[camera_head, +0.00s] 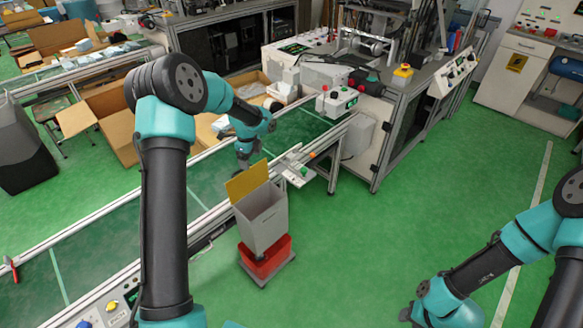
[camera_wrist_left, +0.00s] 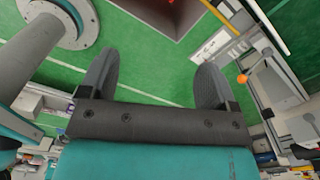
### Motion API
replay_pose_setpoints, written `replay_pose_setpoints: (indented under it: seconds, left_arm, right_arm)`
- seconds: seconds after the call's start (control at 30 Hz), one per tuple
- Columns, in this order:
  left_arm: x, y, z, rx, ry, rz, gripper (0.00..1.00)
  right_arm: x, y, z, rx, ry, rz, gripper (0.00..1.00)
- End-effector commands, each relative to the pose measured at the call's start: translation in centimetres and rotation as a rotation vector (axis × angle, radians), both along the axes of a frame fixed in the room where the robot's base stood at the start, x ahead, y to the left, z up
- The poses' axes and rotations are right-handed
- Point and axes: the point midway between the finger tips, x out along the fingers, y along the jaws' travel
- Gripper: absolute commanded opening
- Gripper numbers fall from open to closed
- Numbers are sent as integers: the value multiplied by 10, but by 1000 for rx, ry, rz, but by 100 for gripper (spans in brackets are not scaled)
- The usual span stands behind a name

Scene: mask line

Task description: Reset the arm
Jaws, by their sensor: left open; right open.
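My left arm reaches out over the conveyor in the head view. Its gripper (camera_head: 244,163) hangs over the green belt, behind the grey bin, and is small and partly hidden there. In the left wrist view the left gripper (camera_wrist_left: 155,68) has its two dark fingers spread apart, with nothing between them but green surface beyond. My right arm shows at the lower right of the head view, bent over the green floor. Its gripper lies outside the picture.
A grey bin (camera_head: 262,222) with a yellow flap (camera_head: 248,181) stands on a red base (camera_head: 265,258) beside the conveyor (camera_head: 120,222). Cardboard boxes (camera_head: 115,125) lie behind the belt. A machine bench (camera_head: 400,120) stands at the back.

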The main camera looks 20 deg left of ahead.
Motion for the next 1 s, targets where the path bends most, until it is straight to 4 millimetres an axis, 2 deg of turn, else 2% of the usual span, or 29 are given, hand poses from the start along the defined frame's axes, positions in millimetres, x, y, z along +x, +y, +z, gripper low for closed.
replay_pose_setpoints:
  seconds: [0.17,0.27,0.37,0.5,0.7,0.9,1.0]
  left_arm:
    - [-4,-8,-9,-17,1,30,83]
    - [-15,-25,-29,-56,2,103,83]
    - [-35,-53,-59,-118,10,235,83]
    - [-78,-100,-106,-218,42,507,83]
    - [-155,-155,-153,-312,123,946,83]
    - [-237,-189,-176,-332,206,1394,83]
    - [-267,-196,-179,-325,226,1566,83]
  right_arm:
    - [0,0,0,0,0,0,43]
    - [0,0,0,0,0,0,43]
    - [0,0,0,0,0,0,43]
    - [0,0,0,0,0,0,43]
    - [0,0,0,0,0,0,43]
    - [0,0,0,0,0,0,43]
    - [0,0,0,0,0,0,43]
